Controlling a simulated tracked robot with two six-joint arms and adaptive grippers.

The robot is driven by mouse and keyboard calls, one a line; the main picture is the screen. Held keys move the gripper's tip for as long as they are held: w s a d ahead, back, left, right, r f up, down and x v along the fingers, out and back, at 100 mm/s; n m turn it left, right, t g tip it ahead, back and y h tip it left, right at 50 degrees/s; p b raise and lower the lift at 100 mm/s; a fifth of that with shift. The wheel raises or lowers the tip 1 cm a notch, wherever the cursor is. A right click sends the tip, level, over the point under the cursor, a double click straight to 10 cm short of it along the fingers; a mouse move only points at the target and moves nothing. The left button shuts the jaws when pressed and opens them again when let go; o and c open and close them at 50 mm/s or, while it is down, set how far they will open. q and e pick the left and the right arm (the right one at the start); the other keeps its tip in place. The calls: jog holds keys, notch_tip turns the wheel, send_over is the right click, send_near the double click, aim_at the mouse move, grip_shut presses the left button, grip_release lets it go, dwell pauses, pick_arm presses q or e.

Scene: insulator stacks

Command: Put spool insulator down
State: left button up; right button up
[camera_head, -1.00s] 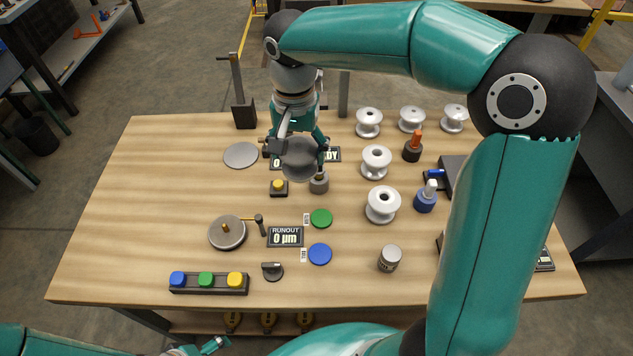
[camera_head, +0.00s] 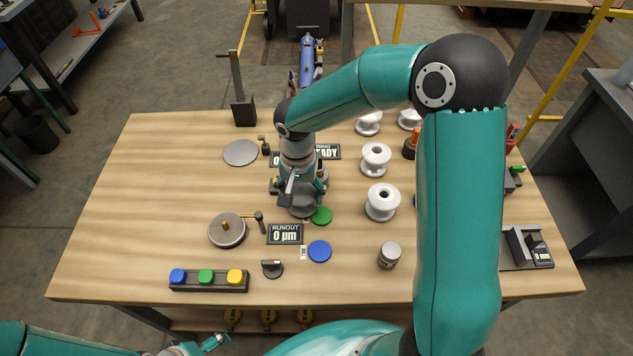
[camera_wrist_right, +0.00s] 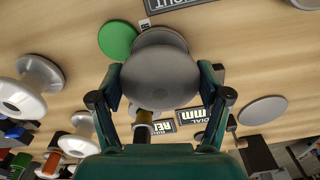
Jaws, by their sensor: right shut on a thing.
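My right gripper (camera_head: 298,196) is over the middle of the table and is shut on a grey spool insulator (camera_head: 302,211). In the right wrist view the spool (camera_wrist_right: 157,76) sits between the two fingers (camera_wrist_right: 160,92), its round end facing the camera. The spool overlaps the edge of the green disc (camera_head: 321,216) in the head view; the same disc (camera_wrist_right: 117,39) shows beside it in the wrist view. I cannot tell whether the spool touches the table. A piece of my left gripper (camera_head: 214,343) shows at the bottom edge; its jaws are unclear.
White spools (camera_head: 376,159) (camera_head: 382,202) stand to the right. A blue disc (camera_head: 320,251), a runout display (camera_head: 285,234) and a round fixture (camera_head: 227,231) lie nearer the front. A grey disc (camera_head: 241,153) lies at the back left. The table's left side is clear.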

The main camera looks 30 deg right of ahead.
jog(key=o, duration=1.5)
jog(key=shift+r, duration=0.1)
jog(key=shift+o, duration=0.8)
jog(key=shift+r, duration=0.15)
